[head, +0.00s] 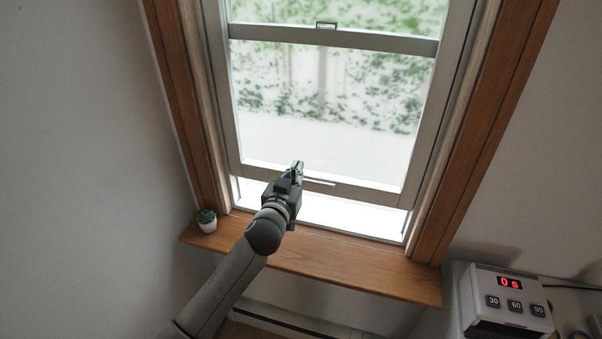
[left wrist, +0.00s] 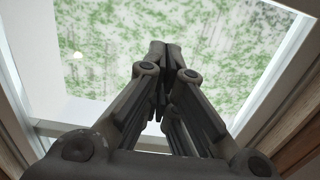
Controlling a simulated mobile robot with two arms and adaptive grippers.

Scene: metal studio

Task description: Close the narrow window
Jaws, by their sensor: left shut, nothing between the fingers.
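The narrow window (head: 330,100) has a grey sliding sash in a wooden frame. The sash's bottom rail (head: 370,195) sits above the sill, with a bright open gap (head: 350,215) below it. A small light handle (head: 319,181) is on the bottom rail. My left gripper (head: 298,167) is shut and empty, in front of the lower sash near the handle; I cannot tell whether it touches. In the left wrist view the shut fingers (left wrist: 165,50) point up at the glass. My right gripper is in neither view.
A wooden sill (head: 340,265) runs below the window. A small potted plant (head: 207,220) stands at its left end. A white timer box (head: 506,302) with red digits and several buttons is at the lower right. Walls flank the wooden frame.

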